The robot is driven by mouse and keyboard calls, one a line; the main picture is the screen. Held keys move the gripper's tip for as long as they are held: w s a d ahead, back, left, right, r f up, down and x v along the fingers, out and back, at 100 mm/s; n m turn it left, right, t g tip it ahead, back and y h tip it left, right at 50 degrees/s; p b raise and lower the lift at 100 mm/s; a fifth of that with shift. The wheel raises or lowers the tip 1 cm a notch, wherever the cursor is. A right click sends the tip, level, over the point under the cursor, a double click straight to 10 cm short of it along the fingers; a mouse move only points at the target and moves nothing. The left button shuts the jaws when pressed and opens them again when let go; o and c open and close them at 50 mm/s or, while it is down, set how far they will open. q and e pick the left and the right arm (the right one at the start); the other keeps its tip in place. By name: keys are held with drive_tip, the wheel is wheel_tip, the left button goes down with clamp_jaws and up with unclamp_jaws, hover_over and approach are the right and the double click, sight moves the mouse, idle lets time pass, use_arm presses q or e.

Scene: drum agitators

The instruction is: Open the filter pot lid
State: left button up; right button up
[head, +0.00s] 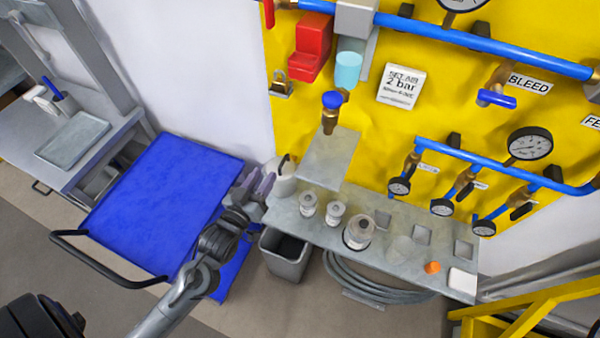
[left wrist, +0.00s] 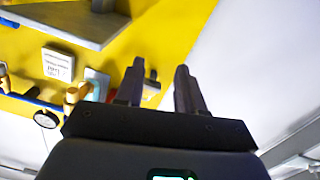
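My left gripper (head: 264,180) is open and empty, with its fingertips beside a white canister (head: 285,182) at the left end of the grey shelf. Its two dark fingers show apart in the left wrist view (left wrist: 159,82), with nothing between them. No part is labelled as the filter pot, so I cannot tell for sure which one it is. A cyan bowl (head: 348,68) hangs on the yellow panel beside a red box. Several small metal-topped jars stand on the shelf, the largest (head: 358,232) near its middle. My right gripper is not in view.
The grey shelf (head: 400,268) runs along the yellow panel (head: 440,90), with blue pipes and gauges above. A grey bin (head: 285,254) and coiled hose (head: 370,284) are below. A blue-topped cart (head: 165,200) stands left, under my left arm. A yellow rail (head: 535,305) is at lower right.

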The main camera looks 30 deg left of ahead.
use_arm(q)
drive_tip(key=b, duration=0.7)
approach(281, 165)
drive_tip(key=w, duration=0.1)
drive_tip(key=f+b, duration=0.1)
drive_tip(key=shift+t+y, duration=0.3)
drive_tip(key=shift+y, duration=0.1)
drive_tip(key=w, duration=0.3)
drive_tip(key=w+a, duration=0.1)
drive_tip(key=w, duration=0.3)
drive_tip(key=w+a, duration=0.1)
drive_tip(key=w, duration=0.3)
drive_tip(key=shift+w+f, duration=0.1)
drive_tip(key=shift+w, duration=0.05)
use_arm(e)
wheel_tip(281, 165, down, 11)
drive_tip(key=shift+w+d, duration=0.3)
use_arm(q)
clamp_jaws()
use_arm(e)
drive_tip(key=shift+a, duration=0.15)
